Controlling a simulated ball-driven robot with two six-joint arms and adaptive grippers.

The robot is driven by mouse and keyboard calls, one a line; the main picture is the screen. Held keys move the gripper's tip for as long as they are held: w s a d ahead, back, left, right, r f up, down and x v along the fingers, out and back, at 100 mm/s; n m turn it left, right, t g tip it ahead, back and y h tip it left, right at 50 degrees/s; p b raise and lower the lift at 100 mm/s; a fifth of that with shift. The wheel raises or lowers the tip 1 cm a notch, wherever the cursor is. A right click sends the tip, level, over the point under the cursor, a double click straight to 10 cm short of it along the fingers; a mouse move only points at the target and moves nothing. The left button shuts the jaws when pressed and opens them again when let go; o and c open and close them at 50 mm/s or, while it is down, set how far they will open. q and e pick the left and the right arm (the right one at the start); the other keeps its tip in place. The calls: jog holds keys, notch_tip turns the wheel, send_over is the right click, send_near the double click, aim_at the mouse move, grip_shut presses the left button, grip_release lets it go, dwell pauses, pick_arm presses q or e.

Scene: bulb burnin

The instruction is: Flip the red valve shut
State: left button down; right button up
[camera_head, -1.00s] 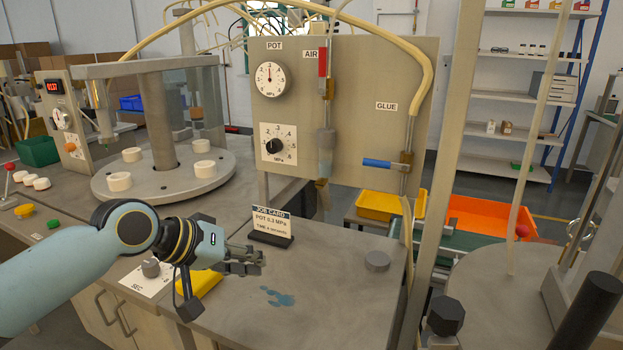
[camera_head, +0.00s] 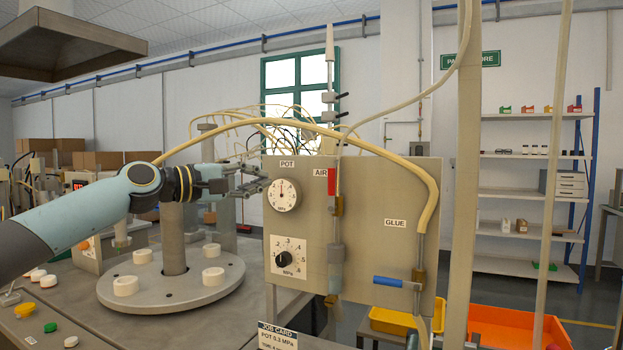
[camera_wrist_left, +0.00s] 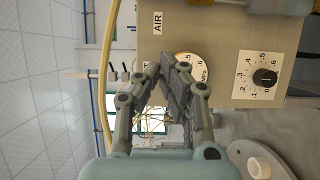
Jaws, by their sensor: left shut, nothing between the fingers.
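The red valve (camera_head: 331,181) is a small red handle next to the AIR label, near the top of the grey panel (camera_head: 375,215). It stands upright, in line with the air pipe. My left gripper (camera_head: 262,178) is shut and empty, raised to the left of the valve by the panel's upper left edge, apart from the valve. In the left wrist view its fingertips (camera_wrist_left: 168,62) meet in front of the pot gauge (camera_wrist_left: 193,68). The AIR label (camera_wrist_left: 157,23) shows there, but the red handle does not. My right gripper is not in view.
A blue valve handle (camera_head: 388,281) lies level on the glue pipe, lower right on the panel. A yellow hose (camera_head: 345,133) arches over the panel top. The pressure dial (camera_head: 284,259) sits below the gauge (camera_head: 284,195). A round plate with white cups (camera_head: 125,286) stands left.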

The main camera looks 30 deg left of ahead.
aim_at(332, 182)
pick_arm(q)
jog(key=p+x, duration=0.2)
jog(key=x, duration=0.7)
jog(key=shift+w+d+r+p, duration=0.15)
jog(key=shift+w+p, duration=0.15)
jog(key=shift+p, duration=0.1)
jog(key=d+p, duration=0.2)
jog(key=d, duration=0.2)
jog(key=shift+s, duration=0.1)
jog(key=shift+p, duration=0.4)
